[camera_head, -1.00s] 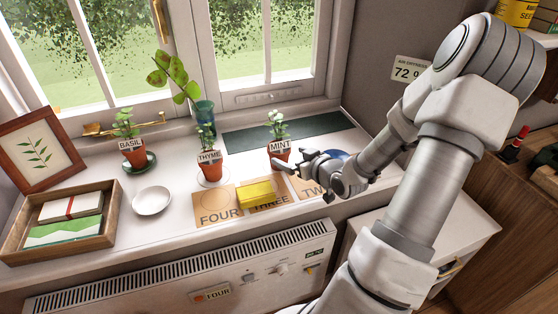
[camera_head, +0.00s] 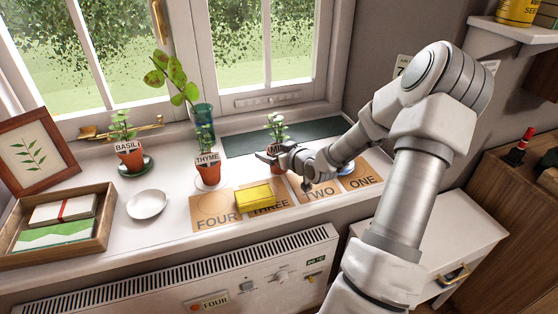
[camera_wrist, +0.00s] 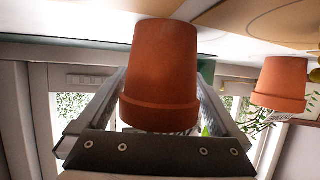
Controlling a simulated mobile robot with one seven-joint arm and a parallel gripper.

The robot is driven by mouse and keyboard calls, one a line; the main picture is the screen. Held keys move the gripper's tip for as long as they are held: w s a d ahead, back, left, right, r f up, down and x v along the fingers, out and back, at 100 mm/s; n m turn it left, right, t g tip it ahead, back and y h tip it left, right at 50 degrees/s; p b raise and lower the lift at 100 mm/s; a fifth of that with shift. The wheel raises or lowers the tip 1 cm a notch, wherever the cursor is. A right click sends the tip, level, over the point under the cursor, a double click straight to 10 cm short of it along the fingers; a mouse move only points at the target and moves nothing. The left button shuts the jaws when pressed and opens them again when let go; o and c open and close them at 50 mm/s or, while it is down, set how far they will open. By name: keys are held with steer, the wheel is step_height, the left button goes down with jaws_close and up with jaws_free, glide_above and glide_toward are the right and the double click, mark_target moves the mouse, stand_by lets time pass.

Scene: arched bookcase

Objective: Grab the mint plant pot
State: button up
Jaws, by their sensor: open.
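The mint plant pot (camera_head: 276,147) is a terracotta pot with green leaves and a label, upright on the white windowsill. My gripper (camera_head: 268,157) is at it and partly hides the pot and label. In the wrist view, which is upside down, the mint pot (camera_wrist: 160,65) fills the space between the two open fingers of my gripper (camera_wrist: 163,90). One finger is on each side of it. I cannot tell whether either finger touches it. The thyme pot (camera_head: 207,172) stands to the left, and shows at the right of the wrist view (camera_wrist: 281,85).
The basil pot (camera_head: 129,155), a white bowl (camera_head: 147,205) and a wooden tray (camera_head: 98,226) are further left. A yellow block (camera_head: 253,196) lies on the numbered cards in front. A dark green mat (camera_head: 240,143) lies by the window.

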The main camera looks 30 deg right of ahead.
steer(key=c, duration=1.4)
steer(key=shift+r, duration=0.1)
